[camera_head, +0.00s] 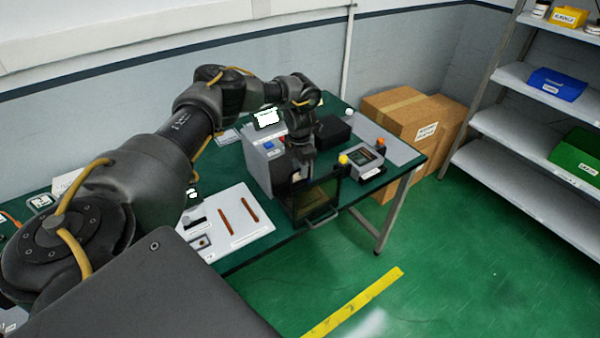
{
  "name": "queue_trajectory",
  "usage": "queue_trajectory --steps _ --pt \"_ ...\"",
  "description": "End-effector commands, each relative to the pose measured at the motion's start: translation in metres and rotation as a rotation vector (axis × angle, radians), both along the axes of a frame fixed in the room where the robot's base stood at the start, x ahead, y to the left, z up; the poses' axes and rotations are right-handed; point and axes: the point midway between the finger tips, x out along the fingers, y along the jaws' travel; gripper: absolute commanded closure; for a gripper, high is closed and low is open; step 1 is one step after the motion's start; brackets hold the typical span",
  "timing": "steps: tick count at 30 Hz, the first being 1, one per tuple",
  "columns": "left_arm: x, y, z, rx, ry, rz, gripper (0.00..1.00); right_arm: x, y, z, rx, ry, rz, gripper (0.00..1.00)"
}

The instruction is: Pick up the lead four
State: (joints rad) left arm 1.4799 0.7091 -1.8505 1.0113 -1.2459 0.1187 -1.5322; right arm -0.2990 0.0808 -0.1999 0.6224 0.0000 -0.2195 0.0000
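I cannot make out which thing is lead four; no label for it is readable. A white board (239,238) lies on the green table and bears two reddish-brown strips (226,221) and small dark parts (197,221). A light grey box-shaped device (262,165) stands right of it, with a dark see-through front panel and handle (318,200). My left arm reaches over the table from the left. My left gripper (299,174) points down at the device, just behind the panel. Its fingertips are small and dark, so its opening is unclear. My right gripper is not in view.
A small grey device with a yellow knob (364,161) and a black box (332,131) stand on the table (385,180) right of the gripper. Cardboard boxes (405,112) stand behind the table's right end. Shelves (520,150) with bins are at the right.

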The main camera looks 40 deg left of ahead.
Motion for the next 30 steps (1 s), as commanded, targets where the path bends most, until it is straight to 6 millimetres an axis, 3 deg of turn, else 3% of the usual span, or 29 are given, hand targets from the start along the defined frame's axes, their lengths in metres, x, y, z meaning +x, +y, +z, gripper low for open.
queue_trajectory --steps 4,11,19,30 --pt "-0.0005 0.0007 -0.0118 0.000 0.000 0.001 0.65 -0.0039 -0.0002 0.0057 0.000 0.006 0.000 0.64" --pt "-0.0004 0.0006 -0.0142 0.000 -0.001 0.000 0.65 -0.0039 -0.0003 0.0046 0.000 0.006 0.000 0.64" --pt "-0.0003 0.0004 -0.0139 0.000 -0.001 0.000 1.00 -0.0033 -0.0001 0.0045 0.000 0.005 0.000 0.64" --pt "0.0004 0.0003 -0.0106 -0.002 -0.003 0.000 1.00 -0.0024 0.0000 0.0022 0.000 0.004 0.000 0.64"
